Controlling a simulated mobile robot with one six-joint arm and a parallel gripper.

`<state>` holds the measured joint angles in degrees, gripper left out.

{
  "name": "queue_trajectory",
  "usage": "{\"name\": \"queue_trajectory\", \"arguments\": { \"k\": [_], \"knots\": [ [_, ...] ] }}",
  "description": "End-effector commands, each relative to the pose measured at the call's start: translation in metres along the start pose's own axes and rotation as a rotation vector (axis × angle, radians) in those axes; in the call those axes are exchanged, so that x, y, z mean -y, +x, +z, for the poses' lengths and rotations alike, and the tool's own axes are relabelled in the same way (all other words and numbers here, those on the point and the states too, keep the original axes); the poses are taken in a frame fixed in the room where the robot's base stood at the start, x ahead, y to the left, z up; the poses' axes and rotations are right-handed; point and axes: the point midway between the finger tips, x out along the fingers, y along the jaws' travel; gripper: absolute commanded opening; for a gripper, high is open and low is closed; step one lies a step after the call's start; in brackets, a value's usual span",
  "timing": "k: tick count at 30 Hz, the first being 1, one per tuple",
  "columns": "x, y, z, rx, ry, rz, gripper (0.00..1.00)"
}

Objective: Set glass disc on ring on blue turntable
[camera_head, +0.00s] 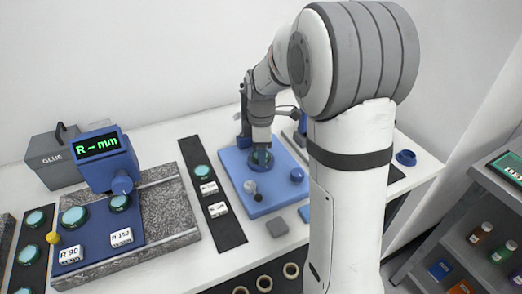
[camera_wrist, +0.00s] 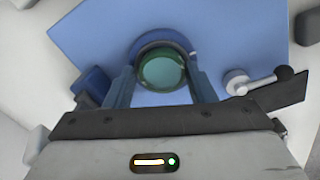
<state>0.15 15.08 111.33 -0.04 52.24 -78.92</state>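A green glass disc (camera_wrist: 162,73) shows between my fingers in the wrist view, with a finger close against each side. My gripper (camera_wrist: 162,78) appears shut on it. A darker blue round part (camera_wrist: 165,43) shows behind and around the far side of the disc, on the blue plate (camera_wrist: 225,38). In the head view, my gripper (camera_head: 261,152) points down over the blue plate (camera_head: 240,170), and the disc (camera_head: 260,161) shows at its tips. The ring under the disc is largely hidden, and I cannot tell whether the disc touches it.
A lever with a black knob and a silver hub (camera_wrist: 238,81) stands right of my fingers. A blue knob (camera_head: 297,174) is on the plate. A black strip (camera_head: 213,203) with another disc and labels lies left. A blue gauge (camera_head: 102,158) stands on a granite block. Several rings lie in front.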

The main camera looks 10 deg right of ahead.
Motion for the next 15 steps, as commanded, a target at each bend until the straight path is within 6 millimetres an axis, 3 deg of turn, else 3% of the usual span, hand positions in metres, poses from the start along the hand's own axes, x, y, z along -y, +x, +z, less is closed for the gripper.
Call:
{"name": "queue_trajectory", "arguments": {
  "k": [1, 3, 15],
  "knots": [
    [0.0083, 0.0153, 0.0014, 0.006, 0.0, -0.033, 0.62],
    [0.0085, 0.0155, 0.0014, 0.006, 0.0, -0.034, 0.66],
    [0.009, 0.0098, 0.0014, 0.006, 0.001, -0.037, 0.66]
  ]
}}
